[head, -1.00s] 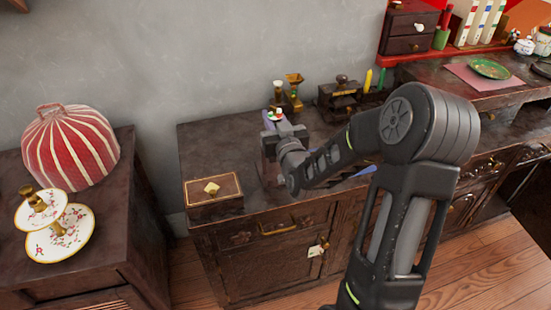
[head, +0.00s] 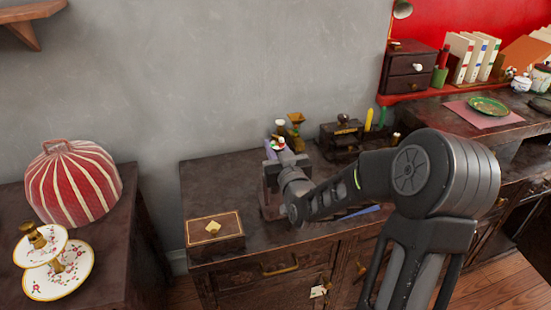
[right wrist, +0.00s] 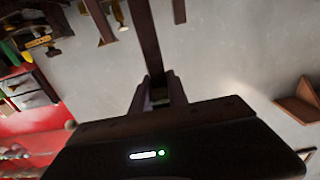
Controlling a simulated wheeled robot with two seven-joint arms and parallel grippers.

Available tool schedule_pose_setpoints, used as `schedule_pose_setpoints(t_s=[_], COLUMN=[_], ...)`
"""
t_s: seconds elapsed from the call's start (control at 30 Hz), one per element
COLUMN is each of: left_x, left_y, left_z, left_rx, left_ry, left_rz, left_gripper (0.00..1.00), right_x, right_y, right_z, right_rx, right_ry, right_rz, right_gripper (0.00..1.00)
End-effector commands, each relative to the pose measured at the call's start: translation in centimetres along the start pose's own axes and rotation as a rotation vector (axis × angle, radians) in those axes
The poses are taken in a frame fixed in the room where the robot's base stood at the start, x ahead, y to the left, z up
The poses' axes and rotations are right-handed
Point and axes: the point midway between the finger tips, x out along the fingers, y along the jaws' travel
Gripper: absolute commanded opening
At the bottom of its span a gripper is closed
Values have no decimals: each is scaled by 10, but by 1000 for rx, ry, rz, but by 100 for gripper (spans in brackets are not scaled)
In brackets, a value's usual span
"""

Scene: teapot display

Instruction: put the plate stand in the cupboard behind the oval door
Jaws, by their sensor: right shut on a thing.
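My right gripper (head: 276,160) is over the dark cabinet's top, behind the small box. In the right wrist view its fingers (right wrist: 160,92) are shut on a dark brown wooden bar, which looks like part of the plate stand (right wrist: 144,35). A second wooden bar shows beside it. In the head view the plate stand (head: 268,203) is mostly hidden by my gripper and wrist; I cannot tell whether it touches the top. The cabinet (head: 225,277) has a drawer and doors below; a paper tag (head: 318,291) hangs there. I cannot make out which door is oval. My left gripper is out of view.
A wooden box (head: 214,236) stands at the cabinet's front left. A brass scale-like object (head: 295,132) and a dark machine (head: 342,137) stand at the back. A striped red cover (head: 72,185) and tiered floral dishes (head: 58,272) are on the left cabinet.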

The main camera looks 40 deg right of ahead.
Motion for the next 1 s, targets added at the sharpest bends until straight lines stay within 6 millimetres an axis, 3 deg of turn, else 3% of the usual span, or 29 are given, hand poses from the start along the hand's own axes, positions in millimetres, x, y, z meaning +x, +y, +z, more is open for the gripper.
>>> schedule_pose_setpoints(t_s=[0.03, 0.2, 0.37, 1.0], left_x=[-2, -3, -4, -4], left_y=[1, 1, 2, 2], left_z=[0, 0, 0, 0], left_rx=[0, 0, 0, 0], left_ry=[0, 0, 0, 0], left_rz=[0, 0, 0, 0], left_gripper=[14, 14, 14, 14], right_x=[0, 0, 0, 0], right_y=[0, 0, 0, 0], right_z=[-15, -48, -66, -68], right_rx=[-1, 0, 0, 0], right_ry=[8, 8, 4, 2], right_rz=[0, 0, 0, 0], right_gripper=[0, 0, 0, 0])
